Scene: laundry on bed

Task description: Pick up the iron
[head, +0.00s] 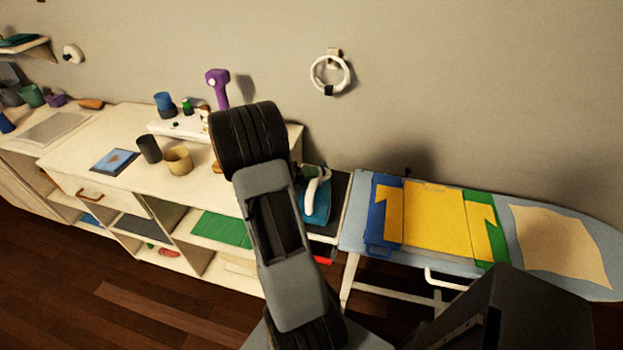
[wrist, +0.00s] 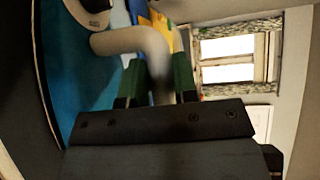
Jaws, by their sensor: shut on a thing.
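The iron (head: 321,208) has a teal body and a white handle. In the head view it stands on the dark shelf at the left end of the ironing board, partly hidden by my arm. In the wrist view the iron's teal body (wrist: 80,85) fills the left side, and its white handle curves in between the two green fingertips of my gripper (wrist: 157,88). My gripper is shut on the handle.
The ironing board (head: 357,218) stands just right of the iron, with a folded yellow, blue and green garment (head: 435,220) and a beige cloth (head: 562,245) on it. A white cabinet (head: 130,125) with cups (head: 178,160) stands to the left. A white ring (head: 316,75) hangs on the wall.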

